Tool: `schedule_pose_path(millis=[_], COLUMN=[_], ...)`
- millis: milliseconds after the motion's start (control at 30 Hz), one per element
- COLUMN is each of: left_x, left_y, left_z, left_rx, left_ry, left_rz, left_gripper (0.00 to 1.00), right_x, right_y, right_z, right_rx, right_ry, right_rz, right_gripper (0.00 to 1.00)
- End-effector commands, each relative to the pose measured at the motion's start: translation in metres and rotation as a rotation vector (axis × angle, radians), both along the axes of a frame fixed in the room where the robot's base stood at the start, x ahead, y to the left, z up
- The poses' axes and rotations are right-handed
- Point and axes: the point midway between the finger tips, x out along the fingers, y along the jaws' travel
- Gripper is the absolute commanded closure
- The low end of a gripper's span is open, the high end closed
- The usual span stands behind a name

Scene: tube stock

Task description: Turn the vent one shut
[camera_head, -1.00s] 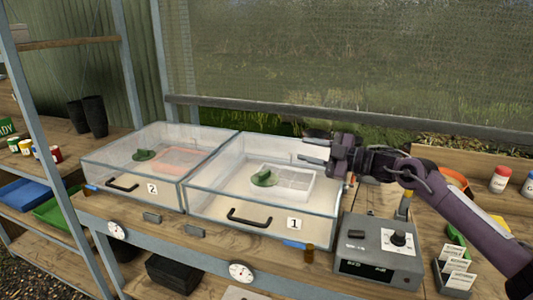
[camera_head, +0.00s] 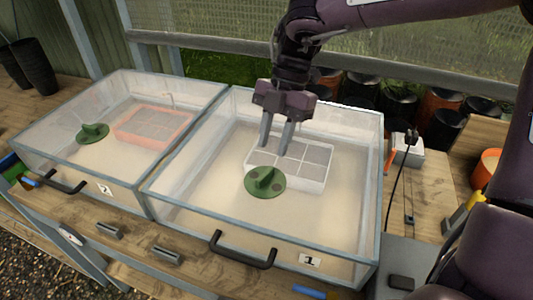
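Vent one is a green round disc (camera_head: 265,182) with a raised fin-like handle, on the clear lid of the propagator box marked 1 (camera_head: 310,261). Its fin lies at a slant. My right gripper (camera_head: 275,151) points down over this lid, just behind the green disc. Its two fingers are apart with nothing visible between them. The fingers appear apart from the vent, though their exact height over the lid is hard to tell. My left gripper is not in view.
A second clear box marked 2 (camera_head: 104,189) stands to the left with a similar green vent (camera_head: 92,133). Black handles (camera_head: 243,252) stick out at the front. Several pots (camera_head: 397,98) stand behind at the right. A grey control box lies at the lower right.

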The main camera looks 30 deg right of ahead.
Motion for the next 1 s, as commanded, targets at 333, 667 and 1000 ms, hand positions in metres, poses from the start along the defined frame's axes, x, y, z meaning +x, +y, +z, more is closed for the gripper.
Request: schedule_pose_path(millis=[333, 667, 1000], left_x=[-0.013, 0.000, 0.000], left_y=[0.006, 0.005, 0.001], left_z=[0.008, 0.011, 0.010], left_rx=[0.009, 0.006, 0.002], left_ry=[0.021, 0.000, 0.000], left_rz=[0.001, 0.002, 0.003], left_gripper=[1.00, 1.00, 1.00], right_x=[-0.009, -0.011, -0.010], right_y=[0.018, 0.023, 0.023], right_z=[-0.048, -0.063, -0.062], right_rx=[0.003, 0.003, 0.004], right_ry=[0.000, -0.005, -0.006], right_rz=[-0.001, -0.001, -0.002], right_gripper=[0.67, 0.67, 0.96])
